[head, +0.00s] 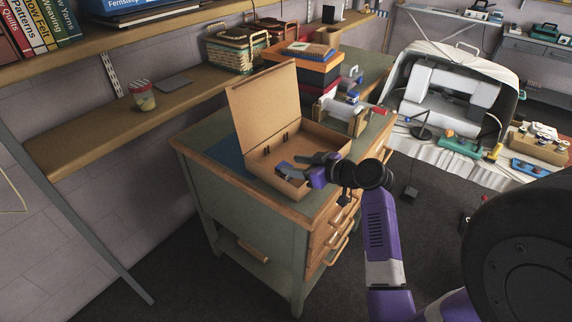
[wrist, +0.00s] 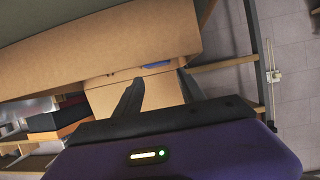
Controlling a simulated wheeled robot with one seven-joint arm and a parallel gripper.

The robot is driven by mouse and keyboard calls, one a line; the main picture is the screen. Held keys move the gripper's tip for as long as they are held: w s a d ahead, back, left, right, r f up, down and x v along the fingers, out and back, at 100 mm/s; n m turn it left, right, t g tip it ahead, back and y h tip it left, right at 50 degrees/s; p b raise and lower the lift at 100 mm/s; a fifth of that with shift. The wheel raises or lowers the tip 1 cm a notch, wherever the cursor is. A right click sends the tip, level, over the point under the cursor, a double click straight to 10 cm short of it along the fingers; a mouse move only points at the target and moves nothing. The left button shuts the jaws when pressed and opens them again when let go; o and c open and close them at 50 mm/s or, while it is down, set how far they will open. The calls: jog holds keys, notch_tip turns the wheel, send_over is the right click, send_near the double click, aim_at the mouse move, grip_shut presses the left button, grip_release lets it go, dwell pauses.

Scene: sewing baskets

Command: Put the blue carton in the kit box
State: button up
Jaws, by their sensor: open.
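The kit box (head: 263,113) is a brown cardboard box with its lid standing open, on a green cabinet. My gripper (head: 298,167) is open at the box's near right side, with its fingers over the inside. A small blue thing (head: 285,168), which looks like the blue carton, is inside the box by the fingertips, partly hidden by them. In the wrist view brown cardboard of the box (wrist: 100,45) fills much of the top. A blue sliver (wrist: 157,65) shows just past my fingertips (wrist: 157,78); most of it is hidden. I cannot tell whether the fingers touch it.
The green cabinet (head: 245,217) has a wooden edge and drawers at right. A blue mat (head: 228,156) lies left of the box. Behind it are stacked orange and dark boxes (head: 303,70) and a small rack (head: 345,112). A wall shelf (head: 90,145) holds a jar (head: 143,95).

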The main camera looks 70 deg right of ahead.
jog(key=v, duration=0.7)
jog(key=shift+s+b, duration=0.25)
jog(key=shift+b, duration=0.15)
jog(key=shift+a+r, duration=0.1)
jog(key=shift+r, duration=0.05)
jog(key=s+d+r+m+g+h, duration=0.1)
jog(key=s+d+r+m+h, duration=0.15)
jog(key=d+m+h, duration=0.3)
jog(key=a+n+t+y, duration=0.2)
jog(key=a+n+t, duration=0.2)
jog(key=a, duration=2.3)
jog(key=s+a+f+n+y, duration=0.1)
jog(key=s+a+n+y, duration=0.1)
jog(key=a, duration=0.6)
jog(key=s+a+f+n+g+y, duration=0.1)
jog(key=s+a+n+y, duration=0.2)
jog(key=s+a+y, duration=0.2)
jog(key=s+a, duration=0.2)
jog(key=a, duration=0.1)
jog(key=shift+a+f, duration=0.25)
